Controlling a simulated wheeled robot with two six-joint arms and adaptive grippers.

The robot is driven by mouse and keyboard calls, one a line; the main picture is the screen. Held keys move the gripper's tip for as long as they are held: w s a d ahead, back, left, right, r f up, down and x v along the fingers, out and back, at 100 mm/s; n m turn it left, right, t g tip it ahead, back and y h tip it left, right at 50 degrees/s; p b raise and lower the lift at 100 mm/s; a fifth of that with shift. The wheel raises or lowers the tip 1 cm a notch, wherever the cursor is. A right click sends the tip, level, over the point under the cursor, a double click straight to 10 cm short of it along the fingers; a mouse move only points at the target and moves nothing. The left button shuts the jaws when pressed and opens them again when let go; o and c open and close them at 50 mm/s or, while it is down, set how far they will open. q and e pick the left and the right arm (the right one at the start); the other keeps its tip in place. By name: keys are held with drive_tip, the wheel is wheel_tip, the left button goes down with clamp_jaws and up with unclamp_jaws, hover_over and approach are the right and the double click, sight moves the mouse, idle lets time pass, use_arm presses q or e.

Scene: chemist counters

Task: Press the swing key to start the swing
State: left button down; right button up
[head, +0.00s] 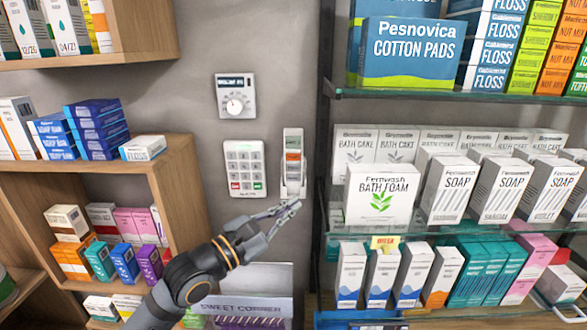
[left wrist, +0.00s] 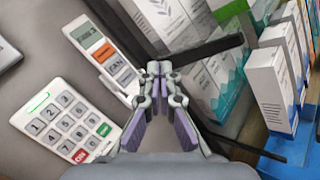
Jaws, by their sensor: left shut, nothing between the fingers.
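A narrow light-grey wall device (head: 293,145) with a small display and a column of keys hangs between the keypad and the shelves. In the left wrist view the device (left wrist: 86,32) shows an orange key (left wrist: 103,50) and paler keys below it. My left gripper (head: 296,204) is shut and empty, just below the device in the head view.
A white number keypad (head: 245,168) is left of the device, with a dial thermostat (head: 235,97) above. Glass shelves of boxes (head: 383,195) stand close on the right. A wooden shelf (head: 160,170) is on the left.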

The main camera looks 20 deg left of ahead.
sight(293, 178)
use_arm(q)
drive_tip(key=w+b, duration=0.1)
drive_tip(key=w, duration=0.1)
drive_tip(key=w+a+b, duration=0.1)
drive_tip(key=w+b, duration=0.1)
drive_tip(key=w+a+b, duration=0.1)
drive_tip(key=w, duration=0.2)
drive_tip(key=shift+r, duration=0.35)
drive_tip(key=shift+w+a+b, duration=0.1)
drive_tip(key=shift+w+b, duration=0.1)
drive_tip(key=shift+b, duration=0.1)
use_arm(e)
drive_tip(key=s+f, duration=0.2)
drive_tip(key=f, duration=0.1)
drive_tip(key=s+f, duration=0.1)
drive_tip(key=shift+f, duration=0.35)
drive_tip(key=shift+w, duration=0.15)
drive_tip(key=shift+d, duration=0.2)
